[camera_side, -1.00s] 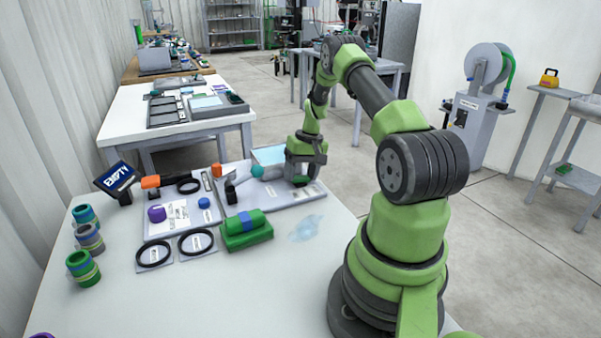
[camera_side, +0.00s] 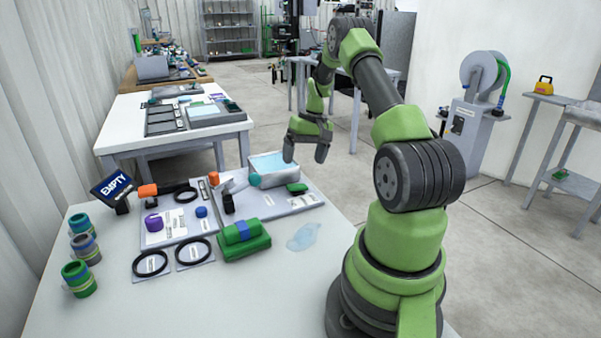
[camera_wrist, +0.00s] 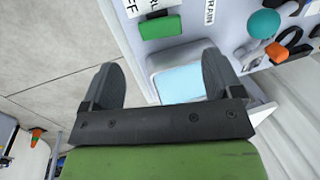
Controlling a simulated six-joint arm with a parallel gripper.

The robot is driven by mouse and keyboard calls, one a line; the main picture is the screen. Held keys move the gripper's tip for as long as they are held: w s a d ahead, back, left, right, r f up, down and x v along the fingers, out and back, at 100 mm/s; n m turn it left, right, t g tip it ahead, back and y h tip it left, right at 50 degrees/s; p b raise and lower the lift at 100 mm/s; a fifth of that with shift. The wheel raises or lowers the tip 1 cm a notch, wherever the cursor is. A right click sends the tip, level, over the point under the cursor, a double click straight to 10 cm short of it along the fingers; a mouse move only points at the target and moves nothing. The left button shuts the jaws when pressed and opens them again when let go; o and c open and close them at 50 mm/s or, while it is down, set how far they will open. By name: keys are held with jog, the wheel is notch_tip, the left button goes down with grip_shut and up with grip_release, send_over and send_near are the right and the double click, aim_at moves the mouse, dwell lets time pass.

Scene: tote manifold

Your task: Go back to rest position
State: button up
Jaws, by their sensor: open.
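My gripper (camera_side: 304,150) is raised above the far right end of the table in the side view. In the wrist view my gripper (camera_wrist: 162,85) shows two dark fingers spread apart with nothing between them. A small green block (camera_side: 297,188) lies on the grey board (camera_side: 285,207) below my gripper, clear of the fingers. The green block also shows in the wrist view (camera_wrist: 160,27). A grey tote with light blue contents (camera_side: 272,163) stands behind the block.
An orange-handled valve with a teal knob (camera_side: 254,180) stands on the board left of the block. A larger green block with a blue band (camera_side: 243,240), black rings (camera_side: 150,264), striped cylinders (camera_side: 80,279) and an EMPTY sign (camera_side: 113,186) are on the table.

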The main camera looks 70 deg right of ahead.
jog(key=v, duration=0.2)
jog(key=shift+r, duration=0.35)
